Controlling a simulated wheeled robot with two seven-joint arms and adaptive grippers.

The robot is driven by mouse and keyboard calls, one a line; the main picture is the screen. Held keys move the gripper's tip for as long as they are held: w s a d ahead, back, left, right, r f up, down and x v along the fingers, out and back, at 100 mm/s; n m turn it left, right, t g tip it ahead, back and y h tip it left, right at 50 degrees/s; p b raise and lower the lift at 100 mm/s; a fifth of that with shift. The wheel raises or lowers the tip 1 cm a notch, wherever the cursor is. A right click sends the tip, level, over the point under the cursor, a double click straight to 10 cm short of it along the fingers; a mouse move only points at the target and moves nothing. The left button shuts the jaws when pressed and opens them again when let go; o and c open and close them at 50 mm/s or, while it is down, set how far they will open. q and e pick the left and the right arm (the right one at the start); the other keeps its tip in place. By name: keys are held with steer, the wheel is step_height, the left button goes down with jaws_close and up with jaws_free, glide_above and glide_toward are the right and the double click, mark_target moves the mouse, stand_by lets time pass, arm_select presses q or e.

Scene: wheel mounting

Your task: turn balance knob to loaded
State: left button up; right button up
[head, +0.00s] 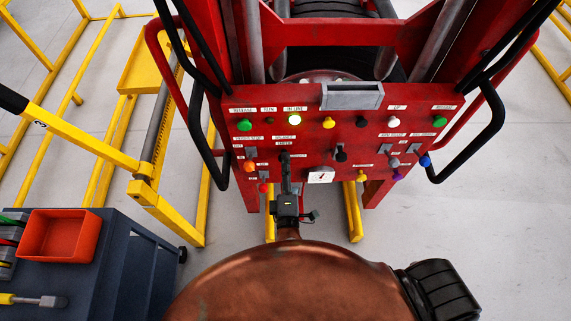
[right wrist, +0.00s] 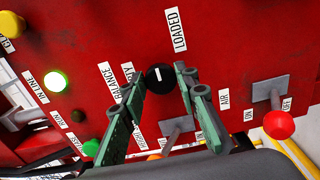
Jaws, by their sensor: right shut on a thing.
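The balance knob (right wrist: 157,76) is a small round black knob with a white mark, on the red panel in the right wrist view. Its mark points roughly upward in the picture. The LOADED label (right wrist: 177,30) is above it and slightly right; the BALANCE label (right wrist: 111,84) is to its left. My right gripper (right wrist: 161,82) is shut on the knob, with one green finger on each side. In the head view my right gripper (head: 286,158) reaches up to the panel and hides the knob. My left gripper is not in view.
Yellow rails (head: 90,140) and a dark cart (head: 110,270) with a red tray (head: 60,212) are at left.

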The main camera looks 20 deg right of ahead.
steer(key=o, duration=1.1)
steer(key=shift+s, duration=0.1)
steer(key=v, duration=0.7)
steer(key=shift+s+a, duration=0.1)
steer(key=shift+s, duration=0.05)
